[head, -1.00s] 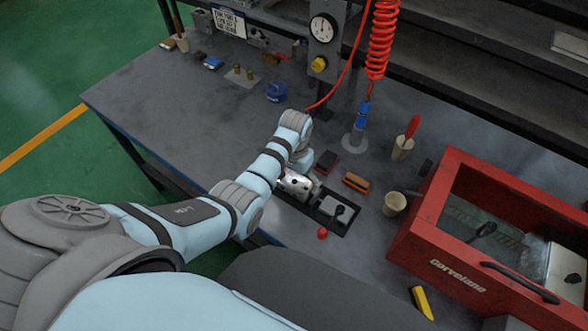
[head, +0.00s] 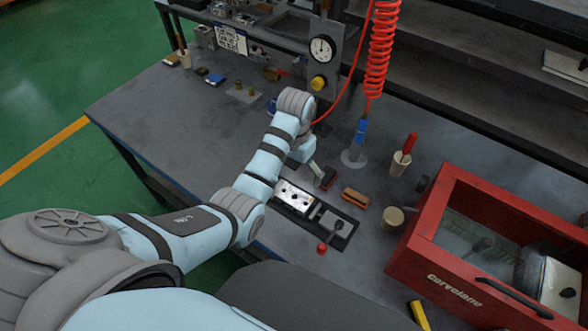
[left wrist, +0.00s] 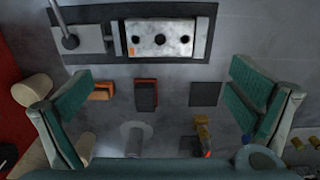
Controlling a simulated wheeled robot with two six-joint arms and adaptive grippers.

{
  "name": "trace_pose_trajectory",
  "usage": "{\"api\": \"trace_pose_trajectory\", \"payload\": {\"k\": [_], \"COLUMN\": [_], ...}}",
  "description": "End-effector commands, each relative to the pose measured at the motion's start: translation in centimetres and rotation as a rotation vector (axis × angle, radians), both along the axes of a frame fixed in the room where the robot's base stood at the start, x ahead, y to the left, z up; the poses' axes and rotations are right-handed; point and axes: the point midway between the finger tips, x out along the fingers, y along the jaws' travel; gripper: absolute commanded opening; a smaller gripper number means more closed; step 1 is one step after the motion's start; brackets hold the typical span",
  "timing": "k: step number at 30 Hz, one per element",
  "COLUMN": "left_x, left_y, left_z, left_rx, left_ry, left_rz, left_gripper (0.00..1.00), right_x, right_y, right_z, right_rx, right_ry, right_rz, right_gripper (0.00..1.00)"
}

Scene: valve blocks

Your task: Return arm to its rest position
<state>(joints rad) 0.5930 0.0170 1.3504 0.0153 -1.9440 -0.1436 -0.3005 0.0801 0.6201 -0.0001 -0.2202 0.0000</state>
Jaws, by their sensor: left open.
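My left arm reaches in from the left in the head view. Its gripper (head: 314,172) hangs over the bench just behind the silver valve block (head: 294,196). In the left wrist view the two green-padded fingers (left wrist: 165,92) are wide apart with nothing between them. The valve block (left wrist: 162,38), with three dark holes on top, lies in a black tray (head: 352,238) and is apart from the fingers. A grey lever block (head: 332,222) sits beside it in the same tray. My right gripper is not in view.
A red cabinet (head: 410,247) stands at the right. A brush block (head: 354,197), a dark block (head: 329,178) and cups (head: 392,218) lie near the tray. A gauge post (head: 322,70) and a red coiled hose (head: 379,50) stand behind. The bench's left part is mostly clear.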

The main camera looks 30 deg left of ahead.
Motion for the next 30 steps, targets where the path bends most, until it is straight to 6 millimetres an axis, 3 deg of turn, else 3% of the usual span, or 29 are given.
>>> {"api": "trace_pose_trajectory", "payload": {"k": [9, 12, 14, 18, 20, 25, 30], "left_x": [0.0, -1.2, -2.9, -8.7, -11.3, -17.5, -22.3], "left_y": [0.0, 0.3, 0.8, 1.9, 2.3, 2.7, 2.7], "left_z": [-0.1, -1.3, -2.8, -6.0, -6.7, -6.6, -4.9], "left_rx": [0.000, 0.006, 0.016, 0.043, 0.054, 0.070, 0.072], "left_ry": [0.000, -0.012, -0.033, -0.109, -0.142, -0.220, -0.283], "left_rz": [0.000, 0.009, 0.021, 0.049, 0.058, 0.065, 0.062], "left_gripper": [1.00, 1.00, 1.00, 1.00, 1.00, 1.00, 1.00], "right_x": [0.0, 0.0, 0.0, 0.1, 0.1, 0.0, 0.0], "right_y": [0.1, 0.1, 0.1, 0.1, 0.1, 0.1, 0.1], "right_z": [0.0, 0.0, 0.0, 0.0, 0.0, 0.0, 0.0], "right_rx": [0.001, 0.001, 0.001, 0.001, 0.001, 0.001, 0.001], "right_ry": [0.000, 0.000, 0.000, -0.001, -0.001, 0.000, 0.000], "right_rz": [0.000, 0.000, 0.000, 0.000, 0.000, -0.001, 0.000], "right_gripper": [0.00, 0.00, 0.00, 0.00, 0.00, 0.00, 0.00]}}
